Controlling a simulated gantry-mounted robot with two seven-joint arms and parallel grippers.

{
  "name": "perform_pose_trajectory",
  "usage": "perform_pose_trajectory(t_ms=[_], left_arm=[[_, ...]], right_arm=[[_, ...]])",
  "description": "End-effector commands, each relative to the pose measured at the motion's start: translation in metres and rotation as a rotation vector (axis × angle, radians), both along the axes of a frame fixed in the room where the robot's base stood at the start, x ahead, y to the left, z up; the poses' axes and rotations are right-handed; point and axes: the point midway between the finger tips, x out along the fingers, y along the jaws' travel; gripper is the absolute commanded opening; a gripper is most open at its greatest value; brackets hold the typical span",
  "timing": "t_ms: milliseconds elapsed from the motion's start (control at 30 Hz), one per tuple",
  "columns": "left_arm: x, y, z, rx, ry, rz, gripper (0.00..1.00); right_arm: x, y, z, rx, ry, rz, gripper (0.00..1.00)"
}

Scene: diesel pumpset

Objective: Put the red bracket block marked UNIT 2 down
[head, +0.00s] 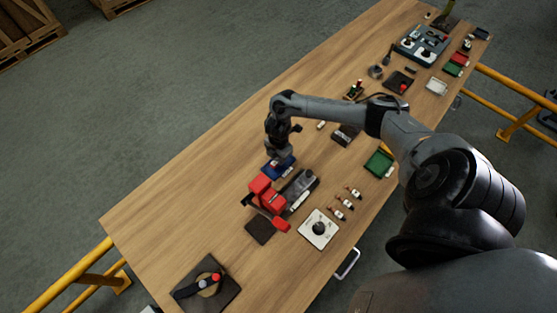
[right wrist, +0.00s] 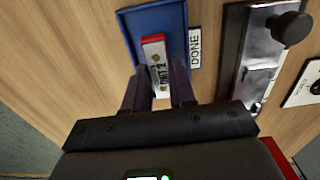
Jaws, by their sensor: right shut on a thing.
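The red bracket block marked UNIT 2 (right wrist: 153,50) shows in the right wrist view, with a white label on its face. My right gripper (right wrist: 159,92) is shut on it, one finger on each side. The block is over or in the blue tray (right wrist: 181,18), inside its outline; I cannot tell whether it touches the tray floor. A DONE label (right wrist: 195,48) lies beside the tray. In the head view my right gripper (head: 279,156) points down at the blue tray (head: 270,170) and hides most of the block. My left gripper is not in view.
A red device (head: 262,191) and a grey metal fixture (head: 301,184) stand close to the tray. A white plate with a black knob (head: 318,229) and several small red-tipped items are near the front edge. The wooden table (head: 190,180) is clear to the left.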

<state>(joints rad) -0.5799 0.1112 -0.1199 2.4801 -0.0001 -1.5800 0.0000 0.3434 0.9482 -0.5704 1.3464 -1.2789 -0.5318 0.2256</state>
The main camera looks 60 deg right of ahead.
Motion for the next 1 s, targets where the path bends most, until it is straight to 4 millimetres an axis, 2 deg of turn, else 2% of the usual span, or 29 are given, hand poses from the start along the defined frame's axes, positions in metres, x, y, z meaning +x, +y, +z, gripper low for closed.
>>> perform_pose_trajectory(t_ms=[100, 200, 633, 667, 700, 1000], left_arm=[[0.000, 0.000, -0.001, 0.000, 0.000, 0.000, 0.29], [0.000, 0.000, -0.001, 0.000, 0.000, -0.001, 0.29], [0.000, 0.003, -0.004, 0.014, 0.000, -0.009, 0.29], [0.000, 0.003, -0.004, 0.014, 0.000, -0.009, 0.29], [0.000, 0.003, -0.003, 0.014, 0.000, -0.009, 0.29], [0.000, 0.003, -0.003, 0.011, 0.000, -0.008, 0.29]], right_arm=[[-0.001, 0.001, -0.016, 0.000, 0.002, -0.002, 0.00], [-0.001, 0.000, -0.023, -0.001, 0.001, -0.001, 0.00], [0.000, 0.000, -0.028, -0.001, 0.000, 0.000, 0.00], [0.000, 0.000, -0.028, -0.001, 0.000, 0.000, 0.28], [0.000, 0.000, -0.027, -0.001, 0.000, 0.000, 0.34], [-0.001, 0.000, -0.026, -0.001, 0.000, 0.000, 0.35]])
